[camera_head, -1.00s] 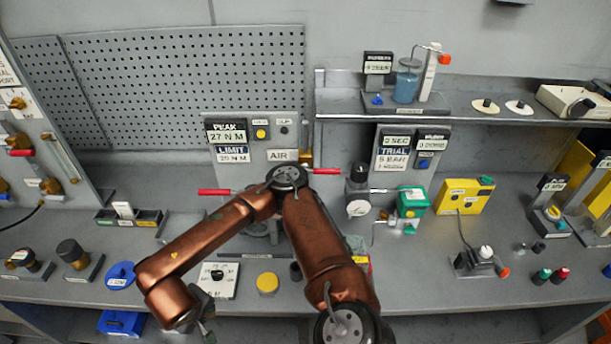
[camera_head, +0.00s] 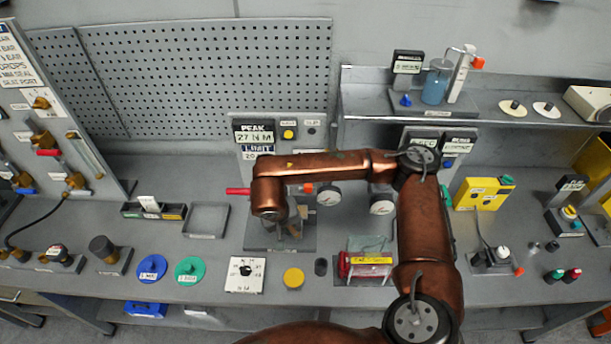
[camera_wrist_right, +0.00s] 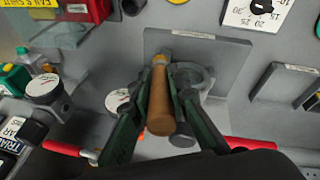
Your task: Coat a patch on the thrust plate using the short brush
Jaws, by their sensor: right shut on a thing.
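The short brush (camera_wrist_right: 160,100), with a wooden handle, is held between the dark green fingers of my right gripper (camera_wrist_right: 162,82) in the right wrist view. Its bristles are not clear to see. Below it is a grey fixture with a round ring (camera_wrist_right: 205,75) on a flat base (camera_wrist_right: 225,60); a dark grey cylinder (camera_wrist_right: 183,128) stands beside the handle. In the head view my right wrist hangs over this fixture's base (camera_head: 262,240) and hides much of it. I cannot tell for sure which surface is the thrust plate, or whether the brush touches it. My left gripper is not in view.
A red handle (camera_head: 238,191) sticks out left of the fixture, with gauges (camera_head: 329,195) behind.

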